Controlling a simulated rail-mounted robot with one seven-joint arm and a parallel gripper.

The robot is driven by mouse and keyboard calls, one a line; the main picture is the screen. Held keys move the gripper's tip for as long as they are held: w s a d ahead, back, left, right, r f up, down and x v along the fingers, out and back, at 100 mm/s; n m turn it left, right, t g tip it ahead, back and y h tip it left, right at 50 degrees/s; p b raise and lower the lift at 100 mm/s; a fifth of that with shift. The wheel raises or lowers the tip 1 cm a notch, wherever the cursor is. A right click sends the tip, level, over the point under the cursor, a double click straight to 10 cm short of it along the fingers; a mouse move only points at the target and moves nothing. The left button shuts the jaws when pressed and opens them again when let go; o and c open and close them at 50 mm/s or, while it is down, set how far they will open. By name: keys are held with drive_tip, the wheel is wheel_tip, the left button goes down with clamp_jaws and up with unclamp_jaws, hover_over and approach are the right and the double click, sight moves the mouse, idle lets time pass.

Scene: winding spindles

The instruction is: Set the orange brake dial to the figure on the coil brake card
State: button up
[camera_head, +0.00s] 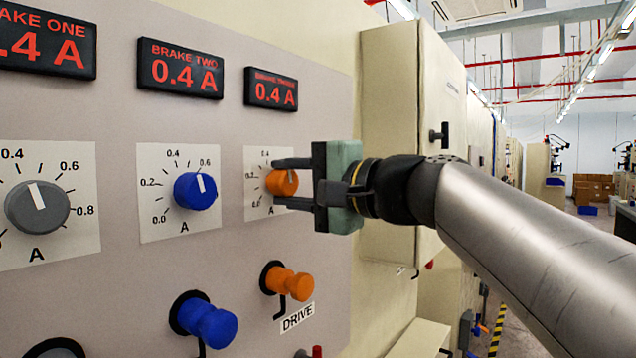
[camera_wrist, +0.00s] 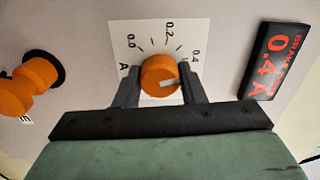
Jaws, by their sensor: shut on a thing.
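The orange brake dial (camera_head: 282,183) sits on a white scale plate on the grey panel. The red display (camera_head: 270,89) above the dial reads 0.4 A. I cannot make out a coil brake card in either view.
A blue dial (camera_head: 195,191) and a grey dial (camera_head: 37,207) sit to the left, each with its own scale. Below are an orange knob (camera_head: 287,281) and a blue knob (camera_head: 207,322) that stick out. A cream cabinet (camera_head: 400,110) stands right of the panel.

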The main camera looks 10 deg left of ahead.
drive_tip(key=o, duration=1)
drive_tip(key=shift+c, duration=0.2)
drive_tip(key=b+v, duration=0.2)
drive_tip(key=v, duration=1.5)
drive_tip(key=shift+d, duration=0.25)
